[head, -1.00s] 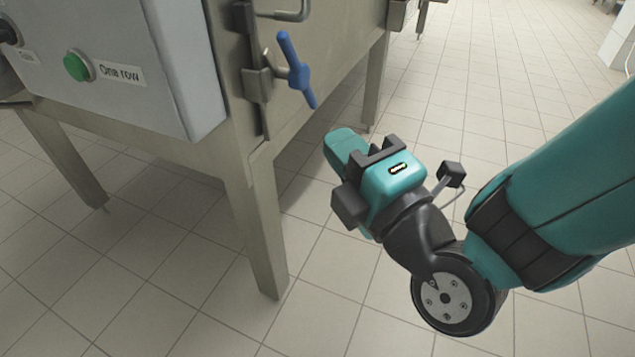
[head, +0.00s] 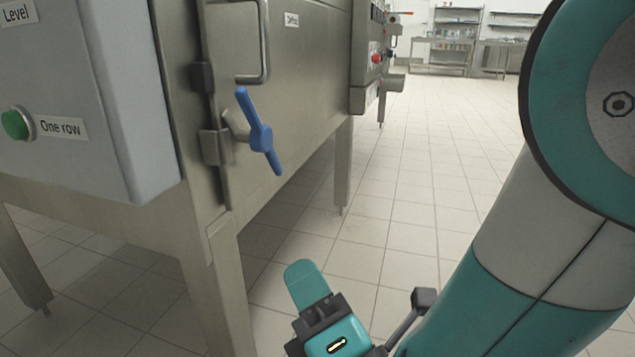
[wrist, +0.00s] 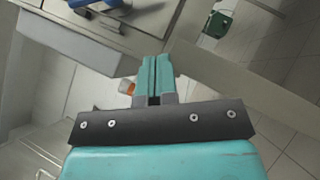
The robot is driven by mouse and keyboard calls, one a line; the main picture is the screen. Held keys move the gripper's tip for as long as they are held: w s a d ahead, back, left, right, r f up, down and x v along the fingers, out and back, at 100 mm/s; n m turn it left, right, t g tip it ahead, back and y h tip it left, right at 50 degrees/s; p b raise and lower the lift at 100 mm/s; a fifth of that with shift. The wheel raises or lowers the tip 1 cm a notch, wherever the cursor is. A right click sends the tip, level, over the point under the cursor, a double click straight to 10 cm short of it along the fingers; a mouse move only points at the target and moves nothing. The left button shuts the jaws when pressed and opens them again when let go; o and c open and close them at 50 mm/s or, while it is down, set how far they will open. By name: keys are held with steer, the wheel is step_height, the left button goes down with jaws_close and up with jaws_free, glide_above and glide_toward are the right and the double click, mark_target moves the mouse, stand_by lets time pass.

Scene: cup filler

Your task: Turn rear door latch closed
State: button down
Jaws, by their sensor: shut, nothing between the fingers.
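The blue latch handle (head: 260,137) sits on a metal pivot at the edge of the steel machine's door. It is tilted, its upper end leaning left and its lower end right. My gripper (head: 303,283) is below and slightly right of the handle in the head view, apart from it. In the wrist view the two teal fingers (wrist: 157,80) are together with nothing between them. A blue part (wrist: 95,3) shows at the top left of the wrist view; I cannot tell whether it is the same handle.
A grey control box (head: 95,110) with a green button (head: 16,124) is on the left. A bent metal door handle (head: 264,45) is above the latch. A machine leg (head: 217,290) stands left of my gripper. Tiled floor (head: 400,210) is open to the right.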

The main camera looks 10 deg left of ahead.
steer(key=w+d+r+p+x, duration=0.1)
steer(key=d+p+x, duration=0.1)
steer(key=p+x, duration=0.7)
steer(key=shift+x, duration=1.5)
steer(key=shift+w+d+b, duration=0.25)
steer(key=shift+b, duration=0.05)
